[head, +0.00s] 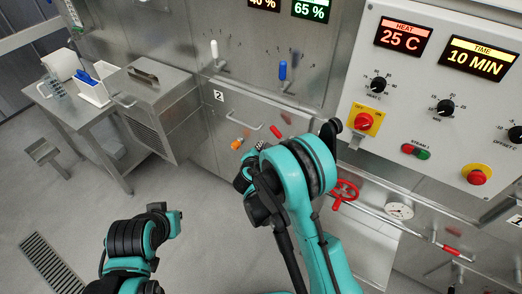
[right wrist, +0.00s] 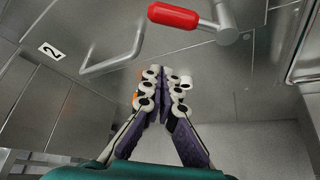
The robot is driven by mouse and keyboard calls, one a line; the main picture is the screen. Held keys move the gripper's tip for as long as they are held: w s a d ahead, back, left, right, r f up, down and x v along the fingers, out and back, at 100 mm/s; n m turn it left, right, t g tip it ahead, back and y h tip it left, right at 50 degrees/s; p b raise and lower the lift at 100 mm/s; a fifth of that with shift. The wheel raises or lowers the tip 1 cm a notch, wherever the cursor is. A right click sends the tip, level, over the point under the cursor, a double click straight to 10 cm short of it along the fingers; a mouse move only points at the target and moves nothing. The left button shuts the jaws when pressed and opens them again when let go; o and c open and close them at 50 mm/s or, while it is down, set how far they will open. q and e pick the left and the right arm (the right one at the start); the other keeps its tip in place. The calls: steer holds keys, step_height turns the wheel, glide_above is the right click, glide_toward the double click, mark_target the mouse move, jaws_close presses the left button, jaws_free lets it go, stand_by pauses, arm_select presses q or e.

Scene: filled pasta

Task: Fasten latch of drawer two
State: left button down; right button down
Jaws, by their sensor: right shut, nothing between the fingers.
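Drawer two (head: 225,110) is a steel front with a "2" label and a bar handle (head: 246,122); it looks closed. The handle also shows in the right wrist view (right wrist: 112,66). The latch's red grip (head: 276,131) is right of the handle; in the right wrist view the red grip (right wrist: 172,16) lies roughly level on a metal arm at the top. My right gripper (right wrist: 165,72) is shut and empty, below the red grip and apart from it. An orange part (head: 238,145) is partly hidden behind its fingers in the wrist view. My left gripper is not clearly visible.
A control panel (head: 440,90) with knobs and buttons juts out at the right. A red valve wheel (head: 343,191) is close to my right forearm. A side table (head: 72,110) and a steel box (head: 160,100) stand left. The floor (head: 60,190) in front is mostly open.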

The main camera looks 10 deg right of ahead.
steer(key=b+x, duration=0.2)
steer(key=x, duration=0.4)
steer(key=d+r, duration=0.1)
steer(key=s+d+r, duration=0.1)
steer(key=r, duration=0.1)
steer(key=shift+s+d+r, duration=0.1)
steer(key=shift+s, duration=0.15)
steer(key=shift+w, duration=0.1)
